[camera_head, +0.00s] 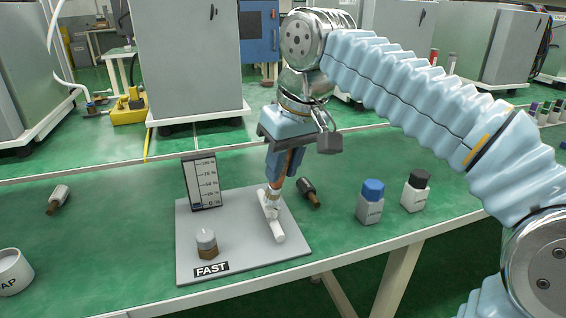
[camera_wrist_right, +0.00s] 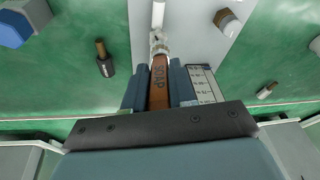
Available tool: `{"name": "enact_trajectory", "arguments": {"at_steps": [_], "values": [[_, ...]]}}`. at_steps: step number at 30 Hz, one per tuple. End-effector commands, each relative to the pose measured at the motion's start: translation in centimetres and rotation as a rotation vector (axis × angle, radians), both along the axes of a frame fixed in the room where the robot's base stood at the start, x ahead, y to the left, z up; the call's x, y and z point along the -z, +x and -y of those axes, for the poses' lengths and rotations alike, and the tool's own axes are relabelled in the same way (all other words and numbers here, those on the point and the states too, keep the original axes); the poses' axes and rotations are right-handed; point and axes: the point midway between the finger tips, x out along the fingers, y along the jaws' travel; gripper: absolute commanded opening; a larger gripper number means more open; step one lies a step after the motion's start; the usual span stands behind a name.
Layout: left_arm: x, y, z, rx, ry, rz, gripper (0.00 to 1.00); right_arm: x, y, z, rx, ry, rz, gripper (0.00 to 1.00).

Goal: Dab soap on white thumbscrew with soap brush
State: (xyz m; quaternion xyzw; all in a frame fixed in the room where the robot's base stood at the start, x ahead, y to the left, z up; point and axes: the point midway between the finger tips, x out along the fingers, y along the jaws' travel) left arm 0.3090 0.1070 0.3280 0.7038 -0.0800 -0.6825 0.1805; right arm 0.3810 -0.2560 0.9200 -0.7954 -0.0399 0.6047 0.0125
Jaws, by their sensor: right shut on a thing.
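My right gripper (camera_head: 276,176) points down over the far right part of the grey plate (camera_head: 240,261). It is shut on the brown handle of the soap brush (camera_wrist_right: 159,82), marked SOAP. The brush's pale lower end is at the end of a white bar-like piece (camera_head: 277,227) on the plate; I cannot tell whether they touch. A white-topped knob with a brown lower part (camera_head: 206,240), perhaps the white thumbscrew, stands upright at the plate's near left and also shows in the wrist view (camera_wrist_right: 229,20). The white soap cup (camera_head: 12,270) is cut off at the left edge. My left gripper is out of view.
A percent gauge panel (camera_head: 203,183) stands at the plate's back left. A dark knob with a brown stem (camera_head: 309,193) lies right of the brush, a greyish one (camera_head: 58,198) far left. Blue-capped (camera_head: 370,202) and black-capped (camera_head: 415,191) bottles stand right. Green table left of the plate is mostly clear.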

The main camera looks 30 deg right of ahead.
Motion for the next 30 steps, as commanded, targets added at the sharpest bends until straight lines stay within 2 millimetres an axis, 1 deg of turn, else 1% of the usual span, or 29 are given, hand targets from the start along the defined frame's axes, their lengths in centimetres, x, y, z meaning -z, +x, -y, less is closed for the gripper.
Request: {"name": "enact_trajectory", "arguments": {"at_steps": [25,30], "values": [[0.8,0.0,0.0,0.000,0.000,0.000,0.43,1.1,0.0,0.0,0.000,0.000,0.000,0.00],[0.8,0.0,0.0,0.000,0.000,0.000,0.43,1.0,0.0,0.0,0.000,0.000,0.000,0.00]]}}
